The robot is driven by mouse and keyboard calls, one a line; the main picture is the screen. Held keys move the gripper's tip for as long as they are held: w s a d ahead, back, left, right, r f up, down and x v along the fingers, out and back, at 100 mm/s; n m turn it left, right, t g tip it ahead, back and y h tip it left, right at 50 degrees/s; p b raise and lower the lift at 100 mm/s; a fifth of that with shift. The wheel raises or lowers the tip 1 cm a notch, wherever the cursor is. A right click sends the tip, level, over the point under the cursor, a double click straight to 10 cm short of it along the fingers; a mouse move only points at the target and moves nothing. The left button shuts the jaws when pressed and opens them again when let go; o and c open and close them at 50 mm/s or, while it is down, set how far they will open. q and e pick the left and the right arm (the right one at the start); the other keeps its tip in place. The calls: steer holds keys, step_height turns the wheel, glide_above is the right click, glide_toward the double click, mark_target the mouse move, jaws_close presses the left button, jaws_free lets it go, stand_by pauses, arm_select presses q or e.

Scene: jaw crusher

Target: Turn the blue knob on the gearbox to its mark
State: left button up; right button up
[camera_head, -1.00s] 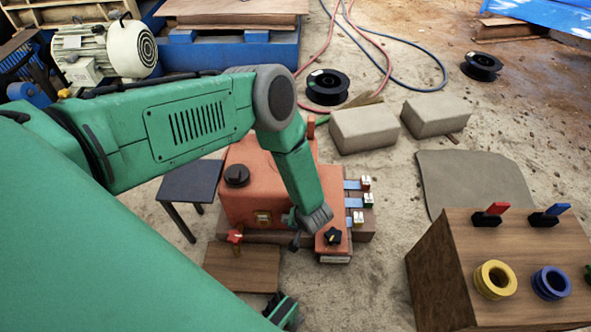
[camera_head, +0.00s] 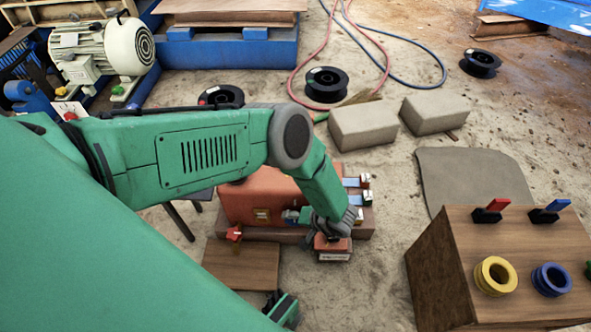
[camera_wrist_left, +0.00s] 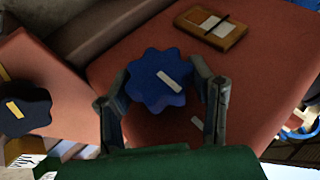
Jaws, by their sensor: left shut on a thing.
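The blue knob (camera_wrist_left: 158,82) is scalloped, with a white pointer bar, on the red-orange gearbox (camera_head: 258,190). My left gripper (camera_wrist_left: 160,86) has one finger on each side of the knob and is shut on it. A short white mark (camera_wrist_left: 197,122) lies on the gearbox face, lower right of the knob. The pointer also slants toward the lower right; I cannot tell whether it lines up exactly. In the head view my left gripper (camera_head: 292,215) is at the gearbox's front, hiding most of the knob. A green and black part at bottom centre may be my right gripper (camera_head: 284,308).
A dark knob with a yellow bar (camera_wrist_left: 24,112) is at the left in the wrist view. Small switches (camera_head: 365,181) line the gearbox's right side. A wooden box (camera_head: 440,265) with levers and rings stands at right. Blocks (camera_head: 363,127) and spools (camera_head: 327,84) lie behind.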

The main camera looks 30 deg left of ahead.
arm_select(q)
steer(key=shift+d+f, duration=0.1)
steer(key=shift+d, duration=0.1)
steer(key=o, duration=1.2)
steer(key=v, duration=1.2)
steer(key=shift+w+a, duration=0.1)
